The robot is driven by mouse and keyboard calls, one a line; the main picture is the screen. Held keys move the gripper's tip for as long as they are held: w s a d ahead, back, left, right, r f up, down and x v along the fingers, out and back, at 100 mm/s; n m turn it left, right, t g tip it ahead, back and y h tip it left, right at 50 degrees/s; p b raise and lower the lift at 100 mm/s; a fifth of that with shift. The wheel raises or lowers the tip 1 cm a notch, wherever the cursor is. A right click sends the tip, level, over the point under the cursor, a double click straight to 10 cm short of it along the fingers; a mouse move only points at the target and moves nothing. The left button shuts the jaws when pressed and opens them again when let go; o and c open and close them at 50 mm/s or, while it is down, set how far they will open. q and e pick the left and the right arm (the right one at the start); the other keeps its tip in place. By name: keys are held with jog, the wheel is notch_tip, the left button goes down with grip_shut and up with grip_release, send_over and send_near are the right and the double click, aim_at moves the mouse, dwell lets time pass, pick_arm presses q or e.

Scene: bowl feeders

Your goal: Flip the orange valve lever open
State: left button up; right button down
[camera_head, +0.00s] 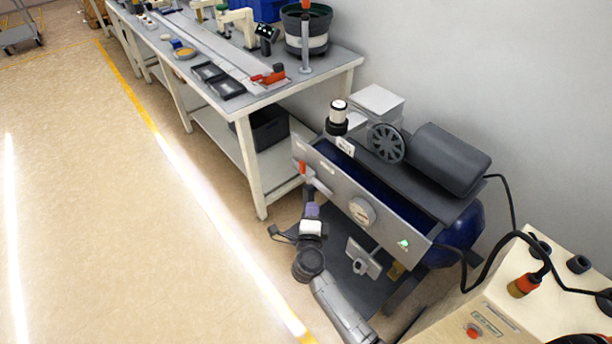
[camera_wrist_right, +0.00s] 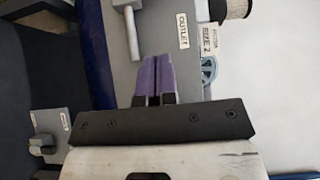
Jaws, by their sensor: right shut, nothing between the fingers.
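The orange valve lever (camera_head: 303,168) is small in the head view, at the left end of the compressor's grey front panel (camera_head: 334,184). A pale bar runs from beside it down to the right. My right gripper (camera_head: 311,206) is just below and in front of that panel end, its fingers pointing up toward it. In the right wrist view its purple fingers (camera_wrist_right: 153,78) are together and empty, in front of the grey panel (camera_wrist_right: 172,35) with an OUTLET label. A grey rod (camera_wrist_right: 132,32) sticks out there, left of the fingertips. No orange shows in this view. My left gripper is out of view.
The compressor's blue tank (camera_head: 462,232) and dark motor (camera_head: 451,158) stand against the wall. A workbench (camera_head: 341,68) with feeders is behind at the left. A cream cabinet (camera_head: 502,286) with cables is at the lower right. The floor at the left is clear.

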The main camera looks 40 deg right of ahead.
aim_at(303, 171)
jog(key=shift+w+a+b+x, duration=0.35)
jog(key=shift+b+x, duration=0.75)
jog(key=shift+x, duration=1.05)
jog(key=shift+w+a+b+x, duration=0.3)
jog(key=shift+b+x, duration=0.75)
jog(key=shift+x, duration=1.1)
jog(key=shift+w+a+b+x, duration=0.35)
jog(key=shift+b+x, duration=0.75)
jog(key=shift+x, duration=1)
